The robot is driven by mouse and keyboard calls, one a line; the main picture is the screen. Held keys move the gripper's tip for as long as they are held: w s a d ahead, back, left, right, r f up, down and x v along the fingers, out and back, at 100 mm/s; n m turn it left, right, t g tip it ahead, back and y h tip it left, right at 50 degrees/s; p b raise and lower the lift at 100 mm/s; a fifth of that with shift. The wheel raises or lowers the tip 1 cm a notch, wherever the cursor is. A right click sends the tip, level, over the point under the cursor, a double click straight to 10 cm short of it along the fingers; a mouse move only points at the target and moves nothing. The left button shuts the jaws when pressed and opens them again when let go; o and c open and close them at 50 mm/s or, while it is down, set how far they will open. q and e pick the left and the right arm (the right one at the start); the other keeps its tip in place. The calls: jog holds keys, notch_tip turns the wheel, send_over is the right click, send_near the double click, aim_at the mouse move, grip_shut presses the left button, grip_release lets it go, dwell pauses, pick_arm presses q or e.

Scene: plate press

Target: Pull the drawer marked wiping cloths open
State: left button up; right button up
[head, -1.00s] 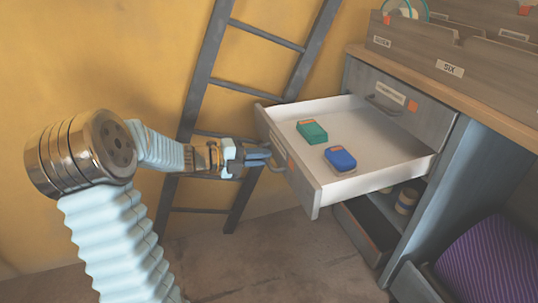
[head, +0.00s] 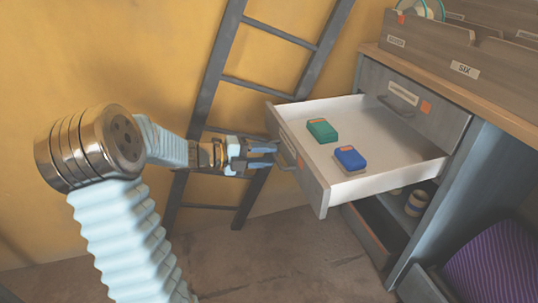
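A drawer (head: 385,173) stands pulled well out of the grey cabinet. A green block (head: 322,131) and a blue block (head: 350,159) lie on its white floor. Its front faces left and is seen at a steep angle, so I cannot read any label on it. Its handle (head: 287,155) sticks out from the front. My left gripper (head: 268,155) is just left of the handle, its two fingers apart and nothing between them that I can make out. My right gripper is not in view.
A shut drawer (head: 440,118) with a label and an orange patch sits above. Below are an open shelf with small round containers (head: 416,203) and a lower drawer (head: 370,237). A ladder (head: 225,85) leans behind my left gripper. A purple striped thing (head: 490,262) is at lower right.

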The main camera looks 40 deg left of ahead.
pick_arm(q)
jog(key=v, duration=1.2)
jog(key=shift+p, duration=0.4)
jog(key=shift+f, duration=0.1)
